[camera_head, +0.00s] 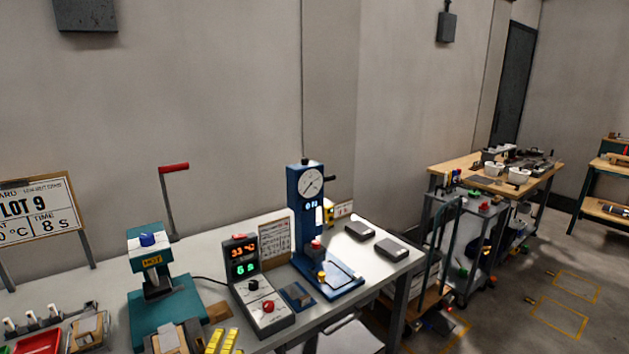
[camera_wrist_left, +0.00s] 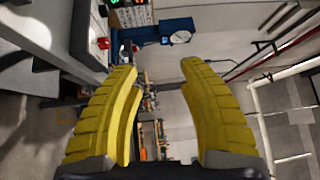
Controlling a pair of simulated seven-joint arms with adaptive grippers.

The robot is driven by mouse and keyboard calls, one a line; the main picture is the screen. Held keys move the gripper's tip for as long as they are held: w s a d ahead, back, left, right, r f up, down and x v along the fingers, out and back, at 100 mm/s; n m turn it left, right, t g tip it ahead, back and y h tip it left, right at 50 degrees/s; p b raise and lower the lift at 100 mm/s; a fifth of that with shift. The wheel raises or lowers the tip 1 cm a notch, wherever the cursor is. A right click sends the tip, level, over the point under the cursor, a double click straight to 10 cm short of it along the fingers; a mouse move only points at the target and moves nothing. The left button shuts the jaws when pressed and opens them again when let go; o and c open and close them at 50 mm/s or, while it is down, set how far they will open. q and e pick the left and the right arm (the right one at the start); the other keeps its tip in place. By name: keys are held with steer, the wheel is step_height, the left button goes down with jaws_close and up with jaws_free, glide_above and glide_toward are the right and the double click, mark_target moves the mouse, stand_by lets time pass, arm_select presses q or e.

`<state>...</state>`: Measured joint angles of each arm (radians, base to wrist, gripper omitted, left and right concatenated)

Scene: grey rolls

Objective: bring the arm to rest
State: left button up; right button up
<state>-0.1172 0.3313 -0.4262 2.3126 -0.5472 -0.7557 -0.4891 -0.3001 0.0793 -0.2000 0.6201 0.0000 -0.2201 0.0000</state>
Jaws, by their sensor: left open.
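My left gripper (camera_wrist_left: 158,68) is open in the left wrist view. Its two yellow ribbed fingers stand wide apart with nothing between them. In the head view the yellow fingertips (camera_head: 222,341) show at the bottom edge, in front of the workbench (camera_head: 218,255); the rest of that arm is out of frame. My right gripper shows in neither view.
On the bench stand a teal press (camera_head: 160,290) with a red-handled lever, a control box (camera_head: 256,287) with lit digits, and a blue dial gauge stand (camera_head: 310,215). Two dark flat blocks (camera_head: 393,249) lie at the right end. A loaded trolley (camera_head: 470,235) stands beyond.

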arm_select(q)
steer(key=s+a+f+n+g+y, duration=0.3)
steer(key=s+a+f+n+g, duration=0.35)
steer(key=s+f, duration=0.4)
steer(key=s+a+f+n+g+y, duration=0.3)
steer(key=s+a+f+n+g, duration=0.3)
steer(key=s+f, duration=0.5)
steer(key=s+d+f+g+h, duration=0.1)
steer(key=s+d+f+h, duration=0.1)
steer(key=f, duration=1.3)
steer(key=s+d+f+g+h, duration=0.1)
steer(key=s+d+f, duration=0.15)
steer(key=f, duration=1.25)
steer(key=s+f+n+g+h, duration=0.1)
steer(key=s+f+n+g, duration=0.1)
steer(key=s+f, duration=1.8)
steer(key=shift+s+d+f+g+h, duration=0.2)
steer(key=shift+s+g+h, duration=0.1)
steer(key=shift+s+g, duration=0.35)
steer(key=shift+c, duration=0.3)
